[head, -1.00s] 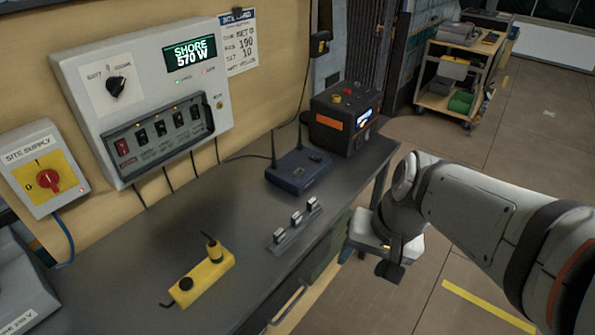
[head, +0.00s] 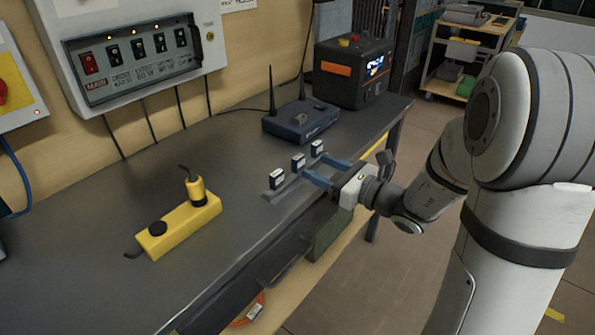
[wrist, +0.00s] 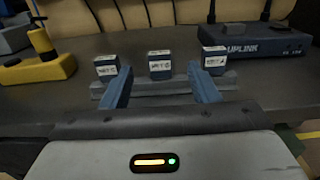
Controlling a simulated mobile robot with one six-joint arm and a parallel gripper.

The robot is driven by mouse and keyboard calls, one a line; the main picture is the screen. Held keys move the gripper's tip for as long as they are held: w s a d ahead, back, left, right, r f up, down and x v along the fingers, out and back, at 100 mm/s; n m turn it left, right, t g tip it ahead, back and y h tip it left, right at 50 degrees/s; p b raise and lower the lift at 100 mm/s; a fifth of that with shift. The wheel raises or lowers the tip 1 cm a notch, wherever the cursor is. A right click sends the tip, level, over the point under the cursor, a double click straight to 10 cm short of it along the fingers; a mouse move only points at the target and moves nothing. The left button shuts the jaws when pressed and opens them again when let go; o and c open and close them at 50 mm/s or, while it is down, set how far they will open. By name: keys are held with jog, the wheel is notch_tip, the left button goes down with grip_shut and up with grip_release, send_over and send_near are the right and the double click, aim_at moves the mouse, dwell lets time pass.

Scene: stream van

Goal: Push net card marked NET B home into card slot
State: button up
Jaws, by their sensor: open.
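Three small dark cards with white labels stand upright in a row in a grey rack (head: 285,187) on the bench. In the wrist view they are a left card (wrist: 106,67), a middle card (wrist: 160,64) and a right card (wrist: 214,59). The labels are too small to read surely, so I cannot tell which is NET B. My gripper (head: 318,167) is open and empty at the rack's near side, its blue fingers spread either side of the middle card. The blue uplink box (head: 301,121) stands behind the rack; its card slot is not clearly visible.
A yellow socket block (head: 180,225) with a plug lies left of the rack. A black power unit (head: 352,72) stands at the bench's far end. A breaker panel (head: 130,50) hangs on the wall. The bench between block and rack is clear.

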aim_at(301, 158)
jog(key=b+x, duration=0.1)
jog(key=x, duration=0.6)
jog(key=shift+a, duration=0.1)
jog(key=shift+c, duration=0.3)
jog(key=c, duration=1)
jog(key=shift+r, duration=0.1)
